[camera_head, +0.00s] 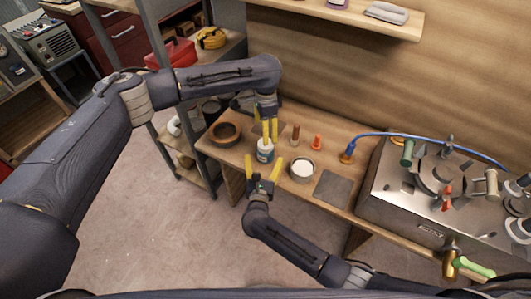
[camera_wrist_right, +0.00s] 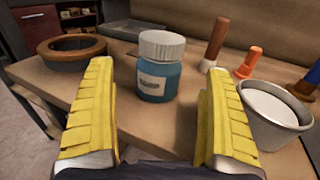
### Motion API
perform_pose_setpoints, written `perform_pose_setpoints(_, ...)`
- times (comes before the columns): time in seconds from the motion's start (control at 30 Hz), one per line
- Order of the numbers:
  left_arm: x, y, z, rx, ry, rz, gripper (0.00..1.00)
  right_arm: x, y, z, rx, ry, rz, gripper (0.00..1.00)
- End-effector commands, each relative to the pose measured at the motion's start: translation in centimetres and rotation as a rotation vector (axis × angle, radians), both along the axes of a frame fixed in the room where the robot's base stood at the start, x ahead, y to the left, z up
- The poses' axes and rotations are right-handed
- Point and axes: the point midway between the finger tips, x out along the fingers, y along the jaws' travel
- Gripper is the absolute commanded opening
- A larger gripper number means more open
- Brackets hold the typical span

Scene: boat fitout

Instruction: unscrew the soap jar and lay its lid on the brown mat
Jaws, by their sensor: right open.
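The soap jar (camera_head: 265,152) stands upright on the wooden bench, blue with a pale label. In the right wrist view the jar (camera_wrist_right: 160,80) has its white ribbed lid (camera_wrist_right: 162,45) on. My right gripper (camera_head: 263,172) is open and empty just in front of the jar, its yellow fingers (camera_wrist_right: 160,110) apart and not touching it. A flat grey-brown mat (camera_head: 334,188) lies bare to the right.
A brown-rimmed bowl (camera_head: 226,133) stands left of the jar, a grey pot with white contents (camera_head: 302,170) right of it. A brown-handled tool (camera_head: 295,134) and an orange item (camera_head: 316,142) stand behind the pot. A metal unit with valves (camera_head: 430,200) fills the right.

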Motion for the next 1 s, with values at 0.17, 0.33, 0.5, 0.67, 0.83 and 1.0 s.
perform_pose_setpoints(0.17, 0.0, 0.0, 0.0, 0.0, 0.0, 0.0, 0.71, 2.6, -0.3, 0.1, -0.002, -0.002, 0.0, 0.86)
perform_pose_setpoints(0.33, 0.0, 0.0, 0.0, 0.0, 0.0, 0.0, 0.71, 4.3, -0.4, 0.0, -0.002, 0.0, 0.0, 0.86)
perform_pose_setpoints(0.5, 0.0, 0.0, 0.0, 0.0, 0.0, 0.0, 0.71, 5.2, -0.5, 0.0, -0.001, -0.001, 0.0, 0.86)
perform_pose_setpoints(0.67, 0.0, 0.0, 0.0, 0.0, 0.0, 0.0, 0.71, 5.5, -0.6, 0.0, -0.001, 0.0, 0.0, 0.86)
perform_pose_setpoints(0.83, 0.0, 0.0, 0.0, 0.0, 0.0, 0.0, 0.71, 5.5, -0.6, 0.0, -0.001, 0.0, 0.0, 0.86)
perform_pose_setpoints(1.0, 0.0, 0.0, 0.0, 0.0, 0.0, 0.0, 0.71, 5.5, -0.6, 0.0, -0.001, 0.0, 0.0, 0.78)
